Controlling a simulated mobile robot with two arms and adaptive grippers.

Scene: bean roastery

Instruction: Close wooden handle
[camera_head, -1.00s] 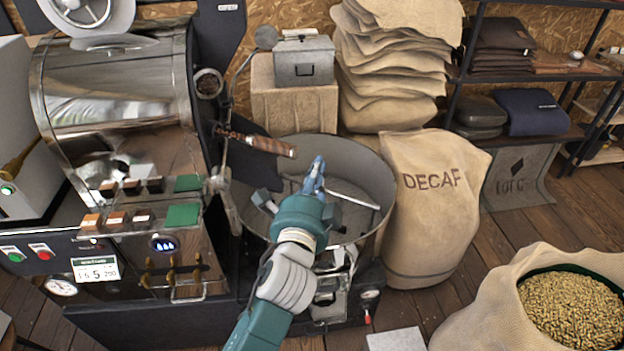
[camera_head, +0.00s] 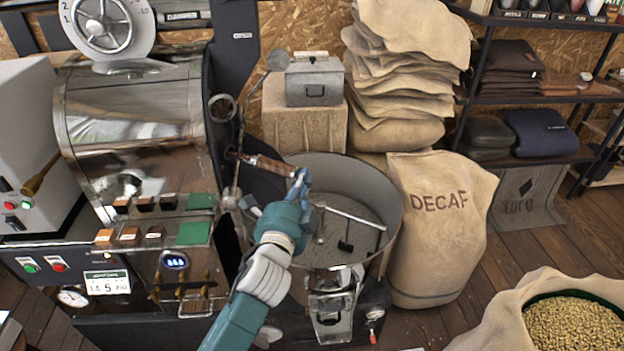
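The wooden handle (camera_head: 268,164) is a brown grip on a dark metal lever at the front of the roaster drum (camera_head: 135,120). It sticks out to the right, sloping slightly down, above the left rim of the round cooling tray (camera_head: 385,185). My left gripper (camera_head: 274,189) is just below and right of the handle. Its fingers look spread apart, one blue fingertip by the handle's free end and the other lower left. I cannot tell whether that fingertip touches the handle. Nothing shows between the fingers. My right gripper is not in view.
A thin rod with a round end (camera_head: 278,60) rises beside the handle. A grey metal box (camera_head: 314,82) stands behind. A DECAF sack (camera_head: 440,225) is right of the tray, and a sack of green beans (camera_head: 570,325) is at lower right.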

